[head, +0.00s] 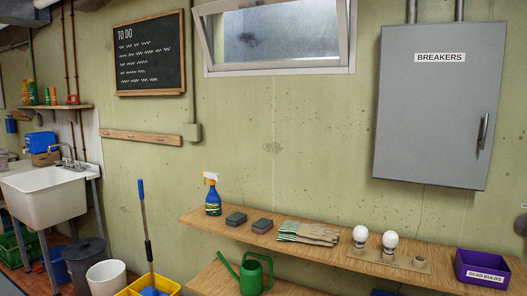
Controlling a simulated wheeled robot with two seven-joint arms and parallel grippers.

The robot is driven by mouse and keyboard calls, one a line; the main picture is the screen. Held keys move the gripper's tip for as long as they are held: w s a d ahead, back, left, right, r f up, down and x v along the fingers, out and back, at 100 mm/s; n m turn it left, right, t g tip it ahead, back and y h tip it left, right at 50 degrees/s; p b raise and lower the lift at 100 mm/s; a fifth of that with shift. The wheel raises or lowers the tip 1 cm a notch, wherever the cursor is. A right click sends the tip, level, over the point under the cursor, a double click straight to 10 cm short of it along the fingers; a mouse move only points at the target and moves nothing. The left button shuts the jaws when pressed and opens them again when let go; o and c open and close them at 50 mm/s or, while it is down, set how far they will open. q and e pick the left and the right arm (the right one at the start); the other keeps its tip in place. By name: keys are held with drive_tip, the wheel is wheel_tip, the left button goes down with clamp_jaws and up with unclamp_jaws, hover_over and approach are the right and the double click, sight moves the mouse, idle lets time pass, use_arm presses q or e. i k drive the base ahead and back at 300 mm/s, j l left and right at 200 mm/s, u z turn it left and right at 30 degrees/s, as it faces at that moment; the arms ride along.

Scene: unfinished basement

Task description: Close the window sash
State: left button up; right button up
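The window sash (278,34) is a white-framed frosted pane high on the green wall at the top centre. It is tilted, with its left side edge standing away from the white window frame (281,70). The top of the window is cut off by the picture's edge, so its upper part and any latch there are hidden. Neither of my grippers is in the head view.
Below the window a wooden shelf (335,250) holds a spray bottle (212,196), sponges, gloves (308,233), two bulbs and a purple bin (482,269). A grey breaker box (437,105) hangs at right. The wall between window and shelf is clear.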

sight(199, 12)
drive_tip(key=i+j+z, duration=0.4)
drive_tip(key=i+j, duration=0.7)
